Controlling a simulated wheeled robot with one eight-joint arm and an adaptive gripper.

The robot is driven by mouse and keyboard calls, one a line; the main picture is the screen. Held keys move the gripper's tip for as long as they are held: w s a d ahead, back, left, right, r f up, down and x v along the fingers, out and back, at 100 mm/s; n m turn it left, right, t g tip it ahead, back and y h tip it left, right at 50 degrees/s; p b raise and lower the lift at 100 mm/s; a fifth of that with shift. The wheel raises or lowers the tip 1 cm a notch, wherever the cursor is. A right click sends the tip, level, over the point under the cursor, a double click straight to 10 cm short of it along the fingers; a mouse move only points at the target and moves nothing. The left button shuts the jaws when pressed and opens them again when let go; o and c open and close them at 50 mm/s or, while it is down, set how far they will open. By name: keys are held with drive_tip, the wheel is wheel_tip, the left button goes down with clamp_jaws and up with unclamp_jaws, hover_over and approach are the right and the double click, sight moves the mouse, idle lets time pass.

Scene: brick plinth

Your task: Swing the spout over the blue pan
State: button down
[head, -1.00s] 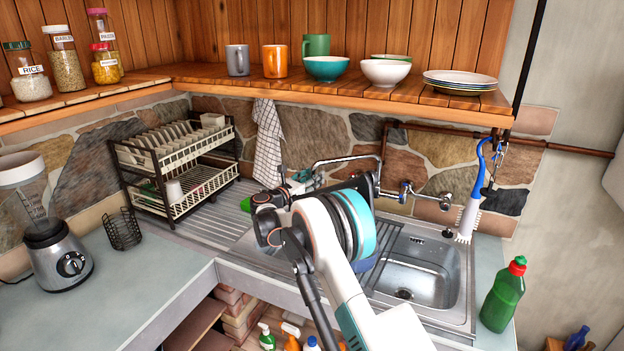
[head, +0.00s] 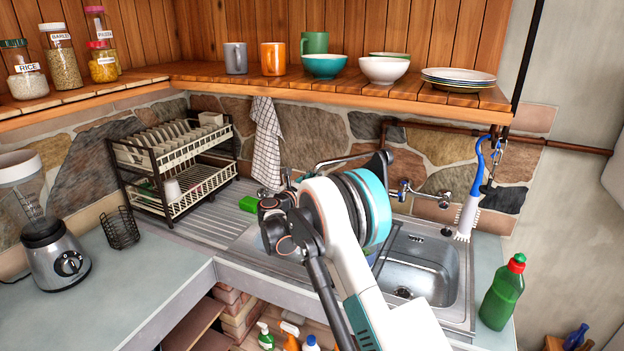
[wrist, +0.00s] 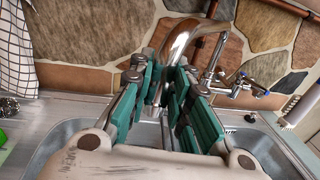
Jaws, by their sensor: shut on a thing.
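The chrome spout (wrist: 180,45) shows in the wrist view as a curved pipe. Its downward end passes between the teal finger pads of my gripper (wrist: 164,78), which is shut on it. In the head view a stretch of the spout (head: 345,159) shows above the sink, behind my arm. My arm hides the gripper and the spout's tip there. A small blue patch (head: 372,258) beside my arm may be part of the blue pan. The rest is hidden, so I cannot tell how the spout lies over the pan.
The right sink basin (head: 412,275) looks empty. Wall taps (head: 420,193) sit behind it. A green bottle (head: 502,292) stands at right and a dish rack (head: 175,165) at left. A wooden shelf (head: 330,92) with cups and bowls hangs over the sink.

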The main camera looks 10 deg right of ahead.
drive_tip(key=s+d+n+t+y+b, duration=0.1)
drive_tip(key=s+d+y+b, duration=0.1)
drive_tip(key=s+d, duration=0.3)
drive_tip(key=s+d+n+t+y+b, duration=0.2)
drive_tip(key=s+d, duration=0.3)
drive_tip(key=s, duration=0.5)
drive_tip(key=shift+s+y+b, duration=0.25)
drive_tip(key=shift+y+b, duration=0.05)
drive_tip(key=shift+b, duration=0.1)
drive_tip(key=c, duration=1.6)
unclamp_jaws()
drive_tip(key=shift+c, duration=0.2)
drive_tip(key=shift+o, duration=0.6)
